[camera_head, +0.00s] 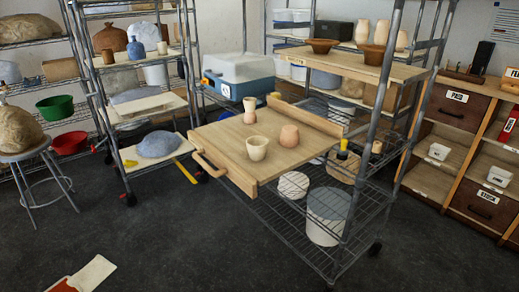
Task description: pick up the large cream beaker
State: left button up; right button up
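A cream beaker (257,148), wider at the rim, stands upright on a pale wooden board (225,150) that juts out from the wire rack. A pinkish terracotta beaker (289,136) stands just right of it and slightly behind. A taller waisted clay cup (250,111) stands behind it on the same board. The cream beaker's front and rim are unobstructed. Neither of my grippers can be made out in this view.
The board has a handle (209,165) at its front left. Rack posts (374,125) rise at its right. A blue and white box (238,78) is behind. A stool (38,165) stands far left. Grey floor (190,240) in front is mostly open.

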aim_at(257, 147)
jog(key=i+j, duration=0.6)
jog(key=i+j+z, duration=0.55)
jog(key=j+z, duration=0.25)
